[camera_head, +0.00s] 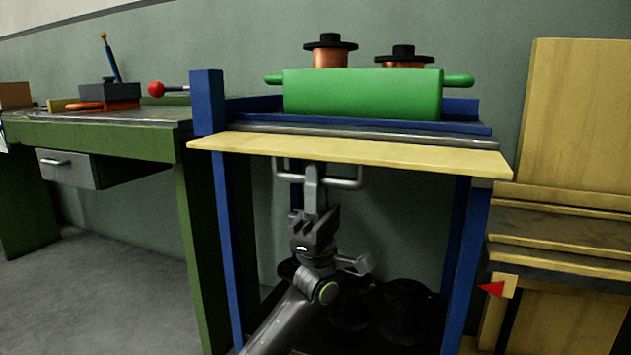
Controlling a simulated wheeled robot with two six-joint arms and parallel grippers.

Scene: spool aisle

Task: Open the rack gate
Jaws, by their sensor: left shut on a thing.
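The rack gate is a long pale yellow board (400,154) across the front of the blue rack (208,105). It appears to lie nearly flat, projecting toward me below the upper shelf's front edge. A grey bar handle (347,184) hangs under the board, left of its middle. My left gripper (316,188) reaches up from below and is shut on the handle. The fingertips partly hide the bar. My right gripper is not in view.
A green tray (360,95) with copper spools (330,55) stands on the rack's upper shelf. Dark spools (408,310) stand low in the rack. A green workbench (100,135) is at left, with a red-knobbed lever (156,89). Yellow shelving (570,130) stands at right.

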